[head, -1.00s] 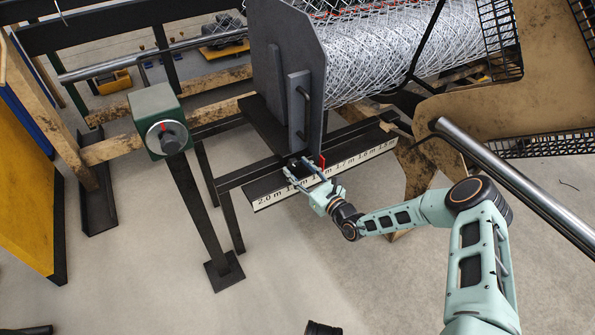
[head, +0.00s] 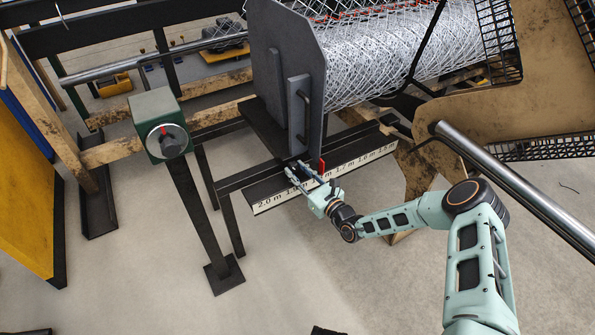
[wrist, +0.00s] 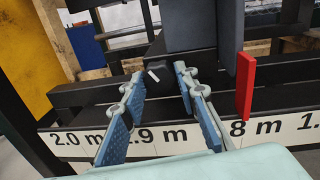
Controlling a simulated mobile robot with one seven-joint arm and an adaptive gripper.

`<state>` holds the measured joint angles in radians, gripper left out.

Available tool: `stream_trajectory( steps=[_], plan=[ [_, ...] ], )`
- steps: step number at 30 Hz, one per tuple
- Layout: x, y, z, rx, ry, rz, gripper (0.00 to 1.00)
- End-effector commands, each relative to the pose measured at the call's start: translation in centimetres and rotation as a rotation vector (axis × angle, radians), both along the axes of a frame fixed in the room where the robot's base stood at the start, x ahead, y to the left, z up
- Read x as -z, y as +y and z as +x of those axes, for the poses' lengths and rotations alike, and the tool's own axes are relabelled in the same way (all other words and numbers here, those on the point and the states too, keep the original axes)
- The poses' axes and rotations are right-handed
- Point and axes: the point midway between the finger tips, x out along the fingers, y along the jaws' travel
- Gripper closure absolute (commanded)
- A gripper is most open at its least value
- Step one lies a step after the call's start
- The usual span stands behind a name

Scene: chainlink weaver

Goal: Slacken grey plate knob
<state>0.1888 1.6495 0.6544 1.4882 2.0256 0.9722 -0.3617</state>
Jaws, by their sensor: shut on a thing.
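The grey plate (head: 288,75) stands upright at the end of the wire mesh roll in the head view; its lower part also shows in the wrist view (wrist: 190,25). The knob (wrist: 157,74) is a small black piece with a white mark, low by the plate's foot. My gripper (head: 296,170) reaches up to it from the front. In the wrist view, the blue-padded fingers of my gripper (wrist: 158,76) are shut on the knob, one on each side. In the head view the fingers largely hide the knob.
A length scale (head: 272,200) runs under my gripper along the dark rail. A red pointer (wrist: 246,86) stands just right of the fingers. A green box with a dial (head: 160,125) stands on a post at left. A steel bar (head: 510,185) crosses at right. Front floor is clear.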

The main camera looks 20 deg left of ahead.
Motion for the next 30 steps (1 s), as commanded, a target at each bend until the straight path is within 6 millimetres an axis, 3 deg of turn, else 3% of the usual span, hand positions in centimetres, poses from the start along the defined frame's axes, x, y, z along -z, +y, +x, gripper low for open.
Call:
stream_trajectory(
  steps=[18, 30],
  plan=[
    [-0.27, 0.11, -0.21, -0.003, -0.287, -0.247, 0.96],
    [0.0, 0.12, -0.21, -0.003, -0.384, -0.33, 0.96]
  ],
)
